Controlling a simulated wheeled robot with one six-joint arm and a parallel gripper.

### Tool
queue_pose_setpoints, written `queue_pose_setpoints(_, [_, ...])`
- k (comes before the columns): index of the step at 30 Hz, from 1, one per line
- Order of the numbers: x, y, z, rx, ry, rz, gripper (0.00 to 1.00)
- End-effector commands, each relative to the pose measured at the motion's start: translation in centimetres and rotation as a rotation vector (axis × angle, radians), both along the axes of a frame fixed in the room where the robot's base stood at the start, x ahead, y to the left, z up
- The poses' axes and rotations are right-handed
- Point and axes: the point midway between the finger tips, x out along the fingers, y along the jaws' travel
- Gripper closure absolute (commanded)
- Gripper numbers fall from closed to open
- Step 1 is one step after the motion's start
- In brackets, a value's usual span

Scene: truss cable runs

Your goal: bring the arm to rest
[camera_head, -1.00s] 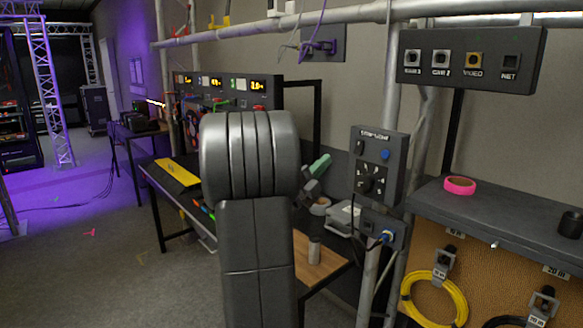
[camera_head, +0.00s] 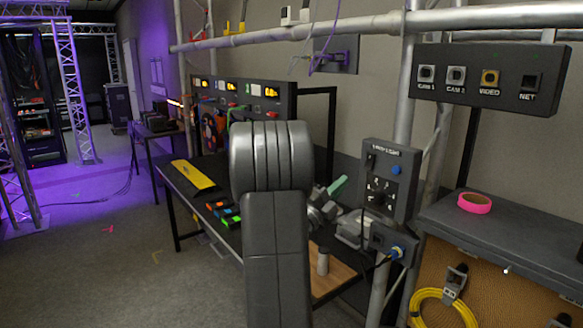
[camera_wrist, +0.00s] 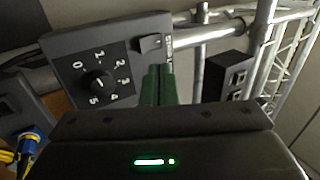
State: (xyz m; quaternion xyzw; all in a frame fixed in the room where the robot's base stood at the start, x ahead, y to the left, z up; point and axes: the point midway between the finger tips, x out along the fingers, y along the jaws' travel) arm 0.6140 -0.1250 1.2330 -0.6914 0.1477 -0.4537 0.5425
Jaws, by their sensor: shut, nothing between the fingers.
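My arm stands in the middle of the head view, its dark grey links hiding part of the workbench. My gripper (camera_head: 338,186) shows behind it as green fingers, left of the grey control box (camera_head: 390,180) and apart from it in the picture. In the wrist view my gripper (camera_wrist: 159,86) has its green fingers together with nothing between them. They overlap the lower right edge of the control box (camera_wrist: 62,50), with its numbered dial (camera_wrist: 102,84) and a rocker switch (camera_wrist: 150,43). I cannot tell how far the fingers are from the box.
A truss pole (camera_head: 404,118) carries the control box and a lower box with a blue-yellow plug (camera_head: 397,252). A socket panel (camera_head: 490,77) hangs at upper right over a case with pink tape (camera_head: 474,202). The workbench (camera_head: 180,200) stands behind my arm. The floor (camera_head: 110,270) at left is open.

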Motion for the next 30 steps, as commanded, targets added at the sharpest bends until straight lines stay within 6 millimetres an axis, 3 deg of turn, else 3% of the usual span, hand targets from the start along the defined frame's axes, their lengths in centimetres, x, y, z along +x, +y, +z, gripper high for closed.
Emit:
queue_pose_setpoints(7, [-1.3,1.6,-1.2,0.001,0.001,0.0,1.0])
queue_pose_setpoints(19, [-1.5,1.8,-1.2,0.0,0.0,-0.001,1.0])
queue_pose_setpoints(30, [0.6,-1.0,0.9,0.0,0.0,-0.004,1.0])
